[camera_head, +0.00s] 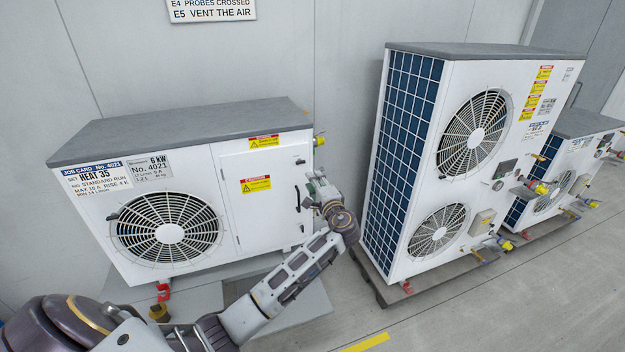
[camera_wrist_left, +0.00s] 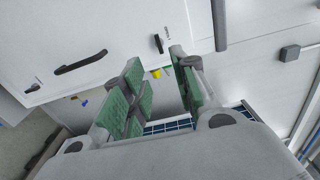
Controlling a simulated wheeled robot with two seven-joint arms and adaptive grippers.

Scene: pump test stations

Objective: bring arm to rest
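My left arm (camera_head: 290,272) reaches in from the bottom left, bent up in front of the right end of the low white heat pump unit (camera_head: 215,170). Its left gripper (camera_head: 316,184) is beside that unit's door panel, near the dark handle (camera_head: 298,195); I cannot tell from the head view whether they touch. In the left wrist view the two green-padded fingers of the left gripper (camera_wrist_left: 158,66) stand apart with nothing held between them. A white panel with a dark handle (camera_wrist_left: 80,62) lies beyond the fingers. My right gripper is not in view.
A tall white two-fan unit (camera_head: 455,160) stands close to the right of my left gripper. A smaller unit (camera_head: 572,180) stands farther right. A wall sign (camera_head: 211,10) hangs above. Grey floor (camera_head: 480,305) is clear at the lower right.

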